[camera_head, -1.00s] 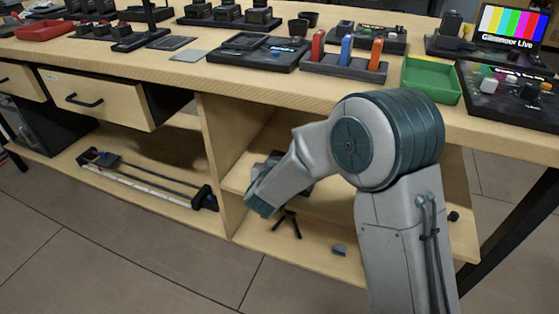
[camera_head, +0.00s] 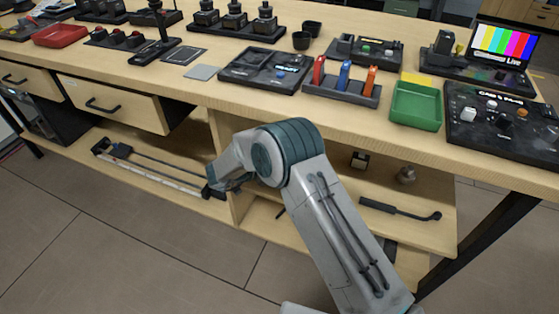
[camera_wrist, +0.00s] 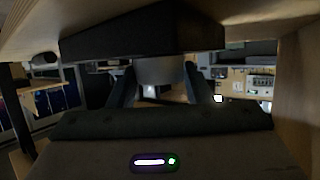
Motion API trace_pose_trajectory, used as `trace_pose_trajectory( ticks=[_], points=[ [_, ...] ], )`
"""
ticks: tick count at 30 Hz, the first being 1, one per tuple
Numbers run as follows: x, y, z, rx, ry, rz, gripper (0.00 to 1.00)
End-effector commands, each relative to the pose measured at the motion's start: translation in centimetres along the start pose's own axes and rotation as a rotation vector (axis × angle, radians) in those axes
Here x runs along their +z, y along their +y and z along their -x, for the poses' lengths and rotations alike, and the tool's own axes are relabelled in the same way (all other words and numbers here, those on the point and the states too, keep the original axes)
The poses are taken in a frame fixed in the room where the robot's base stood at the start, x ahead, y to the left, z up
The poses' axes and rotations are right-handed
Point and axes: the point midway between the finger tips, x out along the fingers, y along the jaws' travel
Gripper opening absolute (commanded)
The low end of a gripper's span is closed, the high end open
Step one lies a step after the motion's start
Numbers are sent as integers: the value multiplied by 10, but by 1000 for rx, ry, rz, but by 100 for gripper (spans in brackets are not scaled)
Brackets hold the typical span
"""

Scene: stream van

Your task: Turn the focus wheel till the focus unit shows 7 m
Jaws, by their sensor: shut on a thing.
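In the wrist view my gripper (camera_wrist: 160,88) has its two dark fingers on either side of a short grey cylinder (camera_wrist: 160,70), which looks like the focus wheel. The cylinder hangs from the underside of a dark box (camera_wrist: 145,32), likely the focus unit, below a pale wooden surface. The fingers are closed on the cylinder's sides. No distance reading shows on the dark box in this view. In the head view my arm bends down to the left in front of the bench's lower part, and the fingers and wheel cannot be made out there.
A wooden panel stands close on the right in the wrist view (camera_wrist: 298,85). In the head view the benchtop (camera_head: 215,103) carries a green tray (camera_head: 416,105), a red tray (camera_head: 60,36) and several consoles. A rail (camera_head: 155,170) lies on the lower shelf. Floor in front is clear.

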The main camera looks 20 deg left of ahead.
Motion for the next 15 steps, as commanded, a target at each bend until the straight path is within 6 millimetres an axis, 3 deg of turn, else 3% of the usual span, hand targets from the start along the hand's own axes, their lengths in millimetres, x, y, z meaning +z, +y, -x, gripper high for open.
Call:
trace_pose_trajectory(
  ticks=[15],
  points=[
    [1, 0, -1, 76, -1, -30, 22]
  ],
)
